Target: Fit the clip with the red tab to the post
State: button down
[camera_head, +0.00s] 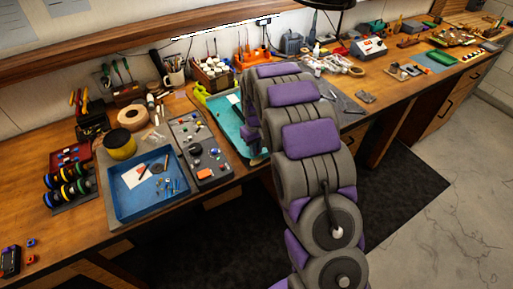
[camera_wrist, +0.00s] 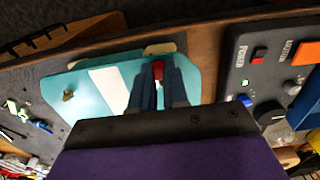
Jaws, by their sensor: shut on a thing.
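My gripper (camera_wrist: 159,80) points at the far part of the teal car body shell (camera_wrist: 190,72) in the wrist view. Its fingers are closed on the clip with the red tab (camera_wrist: 158,69); only the red tab shows between the fingertips. The rest of the clip is hidden. A small tan nub (camera_wrist: 68,95) stands on the left of the shell; I cannot tell if it is a post. No post shows clearly at the fingertips. In the head view the teal shell (camera_head: 229,125) is partly behind my arm, which hides my gripper.
A control panel (camera_wrist: 245,70) with knobs and switches is right of the shell; it also shows in the head view (camera_head: 187,128). A blue tray (camera_head: 125,195) with small parts is farther left. A wooden bench edge (camera_wrist: 205,65) runs beyond the shell.

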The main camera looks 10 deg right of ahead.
jog(key=shift+w, duration=0.15)
dwell(0.3)
jog(key=c, duration=1.1)
grip_release()
jog(key=shift+o, duration=0.2)
notch_tip(320, 180, up, 17)
jog(key=p, duration=0.2)
jog(key=shift+a+r, duration=0.1)
